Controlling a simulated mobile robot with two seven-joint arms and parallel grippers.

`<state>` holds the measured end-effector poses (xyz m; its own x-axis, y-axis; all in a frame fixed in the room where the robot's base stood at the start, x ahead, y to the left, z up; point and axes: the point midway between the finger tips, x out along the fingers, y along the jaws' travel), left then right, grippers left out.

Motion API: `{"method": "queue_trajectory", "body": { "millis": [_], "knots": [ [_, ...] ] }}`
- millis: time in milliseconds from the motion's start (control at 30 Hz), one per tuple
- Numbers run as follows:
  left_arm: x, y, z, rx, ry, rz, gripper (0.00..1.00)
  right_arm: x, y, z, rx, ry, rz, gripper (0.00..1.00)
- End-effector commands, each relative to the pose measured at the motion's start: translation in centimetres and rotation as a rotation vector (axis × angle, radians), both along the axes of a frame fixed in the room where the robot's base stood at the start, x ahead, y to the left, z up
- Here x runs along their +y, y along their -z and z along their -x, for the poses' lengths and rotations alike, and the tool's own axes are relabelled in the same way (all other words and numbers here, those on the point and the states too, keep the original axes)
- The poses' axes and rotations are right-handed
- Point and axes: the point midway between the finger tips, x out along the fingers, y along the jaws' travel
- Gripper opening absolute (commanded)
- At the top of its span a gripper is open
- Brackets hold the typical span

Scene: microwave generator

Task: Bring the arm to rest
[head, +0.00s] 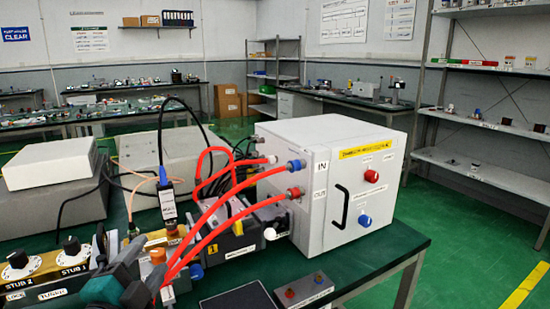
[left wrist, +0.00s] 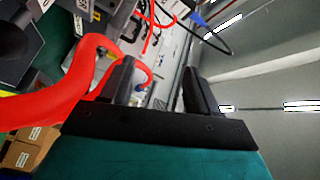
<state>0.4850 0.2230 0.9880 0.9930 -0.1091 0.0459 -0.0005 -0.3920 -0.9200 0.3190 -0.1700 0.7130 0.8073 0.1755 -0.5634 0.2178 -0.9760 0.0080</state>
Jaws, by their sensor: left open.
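My left gripper (head: 117,246) is at the lower left of the head view, beside the stub tuner block and near the red hoses. In the left wrist view the same gripper (left wrist: 158,75) shows two dark fingers spread apart on a teal body. It is open, with nothing held between the fingers. A thick red hose (left wrist: 88,62) passes close to one finger in that view; I cannot tell whether they touch. My right gripper is not in view.
A white cabinet (head: 315,190) with red and blue hose fittings stands on the green bench (head: 385,255). Red hoses (head: 215,232) run from it toward the lower left. The stub tuner (head: 45,262) has two black knobs. Grey boxes (head: 45,165) stand behind. Bench space right of the cabinet is clear.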

Motion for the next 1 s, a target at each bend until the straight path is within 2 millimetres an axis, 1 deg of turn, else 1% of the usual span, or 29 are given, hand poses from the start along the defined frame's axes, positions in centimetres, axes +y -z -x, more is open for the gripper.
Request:
{"method": "queue_trajectory", "body": {
  "millis": [33,67,100,167,200,267,300,400,500,600,800,833,1000],
  "knots": [
    [0.5,2.3,1.2,0.109,-0.064,0.107,0.6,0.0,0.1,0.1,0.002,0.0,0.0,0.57],
    [0.9,3.7,2.0,0.176,-0.105,0.168,0.6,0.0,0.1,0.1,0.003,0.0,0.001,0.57],
    [1.2,5.6,3.2,0.267,-0.158,0.246,0.6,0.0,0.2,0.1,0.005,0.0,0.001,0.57],
    [1.5,8.4,5.4,0.406,-0.238,0.356,0.6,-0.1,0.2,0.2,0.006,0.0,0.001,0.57],
    [1.6,10.1,6.9,0.492,-0.287,0.421,0.6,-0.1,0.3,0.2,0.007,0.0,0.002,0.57],
    [1.5,12.2,9.2,0.609,-0.353,0.501,0.6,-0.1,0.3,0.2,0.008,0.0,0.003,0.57],
    [1.4,13.3,10.7,0.678,-0.39,0.546,0.6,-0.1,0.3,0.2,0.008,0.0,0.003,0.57],
    [0.9,15.5,14.0,0.826,-0.469,0.634,0.6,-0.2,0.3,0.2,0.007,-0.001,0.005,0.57],
    [0.3,17.0,17.0,0.953,-0.535,0.702,0.6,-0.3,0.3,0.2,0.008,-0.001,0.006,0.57],
    [-0.4,18.1,19.8,1.067,-0.592,0.756,0.6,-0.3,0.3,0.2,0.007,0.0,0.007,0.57],
    [-1.8,19.3,25.0,1.269,-0.693,0.841,0.6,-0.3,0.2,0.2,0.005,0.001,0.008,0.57],
    [-1.8,19.5,24.3,1.247,-0.678,0.841,0.6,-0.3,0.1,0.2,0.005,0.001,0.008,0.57],
    [-2.1,20.7,22.5,1.178,-0.619,0.863,0.6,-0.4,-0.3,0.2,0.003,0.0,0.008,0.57]
  ]
}}
